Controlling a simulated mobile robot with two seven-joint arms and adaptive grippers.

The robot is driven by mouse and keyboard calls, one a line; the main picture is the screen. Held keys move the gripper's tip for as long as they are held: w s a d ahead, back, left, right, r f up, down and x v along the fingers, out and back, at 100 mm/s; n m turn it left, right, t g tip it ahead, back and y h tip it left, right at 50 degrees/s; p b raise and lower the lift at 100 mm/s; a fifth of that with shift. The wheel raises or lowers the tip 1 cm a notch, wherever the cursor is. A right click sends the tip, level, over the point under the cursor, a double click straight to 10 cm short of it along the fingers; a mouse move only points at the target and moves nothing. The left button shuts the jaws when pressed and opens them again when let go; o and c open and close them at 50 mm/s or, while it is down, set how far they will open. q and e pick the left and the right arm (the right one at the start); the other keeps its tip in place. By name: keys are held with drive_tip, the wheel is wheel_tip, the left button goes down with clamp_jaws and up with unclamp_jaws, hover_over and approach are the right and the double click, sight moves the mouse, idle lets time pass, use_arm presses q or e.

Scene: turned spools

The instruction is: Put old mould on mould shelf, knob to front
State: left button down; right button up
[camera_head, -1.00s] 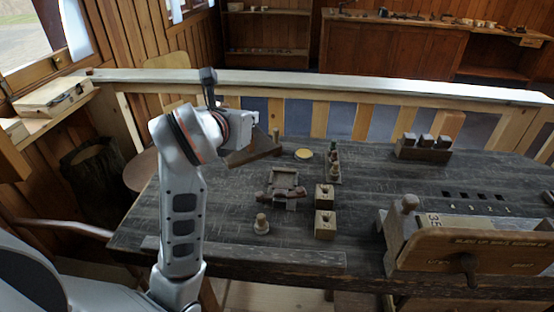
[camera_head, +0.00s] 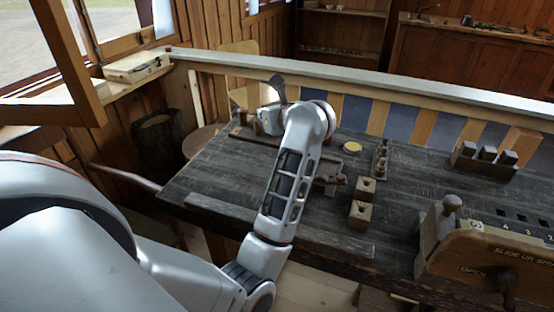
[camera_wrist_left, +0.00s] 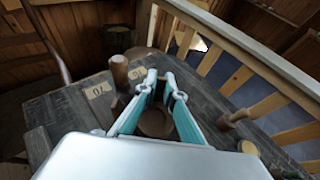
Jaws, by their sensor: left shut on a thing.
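My left gripper (camera_wrist_left: 163,88) has its teal fingers closed around a round brown wooden thing (camera_wrist_left: 154,123), seen from above in the left wrist view; I take it to be the old mould. Its lower part and any knob are hidden. In the head view the gripper's grey body (camera_head: 268,118) is over the far left of the dark table, and the arm hides the held thing. Just ahead of the fingers stands a brown wooden post (camera_wrist_left: 118,70), beside pale number labels (camera_wrist_left: 98,90). I cannot tell for certain which part is the mould shelf. My right gripper is not in view.
A second wooden post (camera_wrist_left: 234,119) and a yellow disc (camera_head: 352,147) are on the table. Two wooden blocks (camera_head: 361,213), a row of small turned pieces (camera_head: 381,160) and a numbered wooden box (camera_head: 490,262) stand farther right. A pale rail (camera_head: 400,98) runs behind the table.

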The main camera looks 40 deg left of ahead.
use_arm(q)
wheel_tip(320, 180, down, 14)
drive_tip(key=shift+r+b, duration=0.1)
drive_tip(key=shift+b, duration=0.65)
drive_tip(key=shift+f, duration=0.5)
